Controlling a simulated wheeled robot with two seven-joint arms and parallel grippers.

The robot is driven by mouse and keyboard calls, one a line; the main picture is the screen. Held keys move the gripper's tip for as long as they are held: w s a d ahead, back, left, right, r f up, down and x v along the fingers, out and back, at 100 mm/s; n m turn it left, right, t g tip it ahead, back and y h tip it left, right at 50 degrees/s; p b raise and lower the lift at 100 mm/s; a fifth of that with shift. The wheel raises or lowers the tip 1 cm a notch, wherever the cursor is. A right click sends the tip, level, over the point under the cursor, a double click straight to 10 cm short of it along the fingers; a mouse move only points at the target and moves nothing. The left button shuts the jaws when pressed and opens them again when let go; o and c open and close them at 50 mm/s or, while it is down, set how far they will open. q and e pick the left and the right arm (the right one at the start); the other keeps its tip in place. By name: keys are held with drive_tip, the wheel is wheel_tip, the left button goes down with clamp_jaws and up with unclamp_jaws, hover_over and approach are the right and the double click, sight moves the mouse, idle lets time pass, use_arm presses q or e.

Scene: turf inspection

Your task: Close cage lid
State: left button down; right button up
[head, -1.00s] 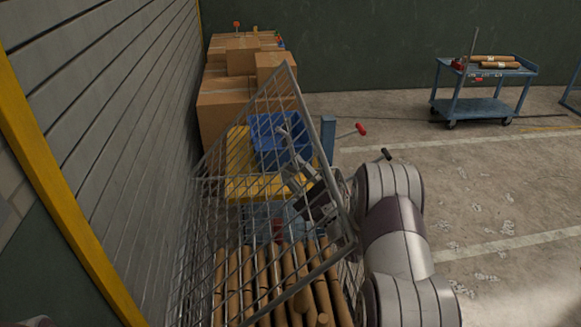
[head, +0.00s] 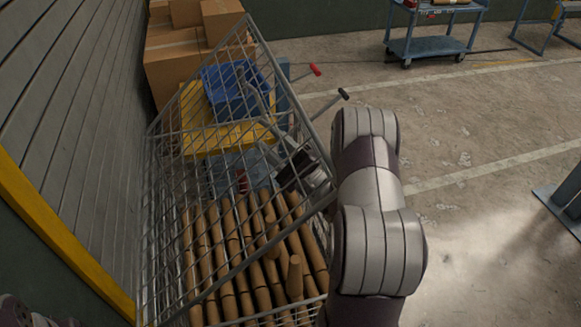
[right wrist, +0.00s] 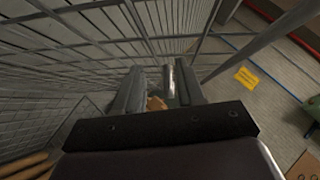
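The cage lid (head: 222,45) is a grey wire-mesh panel. In the head view it stands tilted up over the wire cage (head: 150,230), which holds several brown rolls. My right gripper (head: 252,108) shows through the lid's mesh, its fingers spread apart. Whether it touches the lid is hard to tell. In the right wrist view the two fingers of the right gripper (right wrist: 160,88) stand apart, with a bright metal bar between or just beyond them. Mesh fills the upper left of that view. My left gripper is not in view.
A slatted wall (head: 60,110) with a yellow edge stands close on the left. Behind the cage are a blue bin (head: 232,92) on a yellow surface and cardboard boxes (head: 180,65). A blue cart (head: 430,45) stands far back. The floor on the right is mostly clear.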

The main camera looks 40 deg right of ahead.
drive_tip(key=b+v, duration=0.3)
drive_tip(key=v, duration=0.3)
drive_tip(key=shift+a+f+b, duration=0.2)
drive_tip(key=shift+f+b, duration=0.15)
drive_tip(key=shift+f, duration=0.05)
drive_tip(key=shift+s, duration=0.1)
